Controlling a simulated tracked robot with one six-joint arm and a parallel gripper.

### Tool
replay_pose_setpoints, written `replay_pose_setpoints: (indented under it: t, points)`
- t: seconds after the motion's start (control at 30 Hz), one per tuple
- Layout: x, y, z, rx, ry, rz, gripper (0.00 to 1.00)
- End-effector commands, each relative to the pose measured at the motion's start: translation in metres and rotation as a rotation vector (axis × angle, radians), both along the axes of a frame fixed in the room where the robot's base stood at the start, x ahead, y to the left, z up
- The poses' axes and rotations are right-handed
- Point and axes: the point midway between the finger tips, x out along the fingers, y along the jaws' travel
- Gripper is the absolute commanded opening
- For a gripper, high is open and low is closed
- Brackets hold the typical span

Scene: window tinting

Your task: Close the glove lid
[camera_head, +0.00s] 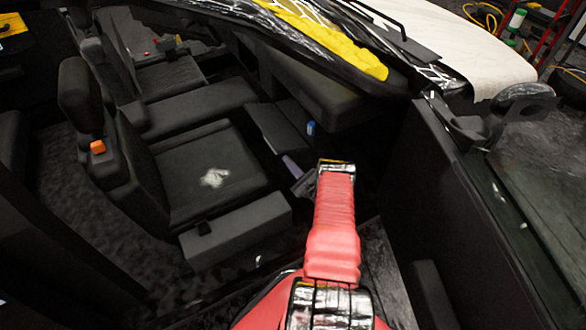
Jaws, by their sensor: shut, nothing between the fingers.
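The glove lid (277,132) is a dark flat panel under the dashboard (318,92). It hangs open, and a small blue item (310,128) shows beside it at the compartment. My red arm reaches in from the bottom of the view. My gripper (292,168) is small and grey, at the arm's far end, just below the lid's lower edge in the picture. It is shut with nothing in it. I cannot tell whether it touches the lid. My arm's end hides part of the area right of the gripper.
A dark seat (205,175) with a white patch is to the left, with an orange item (98,147) by its backrest. The open car door (440,190) stands on the right. Floor space lies between seat and dashboard.

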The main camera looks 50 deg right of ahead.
Motion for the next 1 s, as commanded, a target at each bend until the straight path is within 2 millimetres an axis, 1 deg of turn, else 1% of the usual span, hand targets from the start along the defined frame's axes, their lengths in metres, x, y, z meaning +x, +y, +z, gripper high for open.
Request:
replay_pose_setpoints:
  t: [0.1,0.43,0.77,1.0]
  points:
    - [0.015,-0.002,0.003,-0.002,0.0,0.001,0.0]
    - [0.044,-0.006,0.009,-0.001,-0.001,0.0,0.0]
    - [0.045,0.003,0.024,0.001,0.001,-0.001,0.0]
    - [0.048,0.012,0.038,0.0,-0.001,-0.002,0.0]
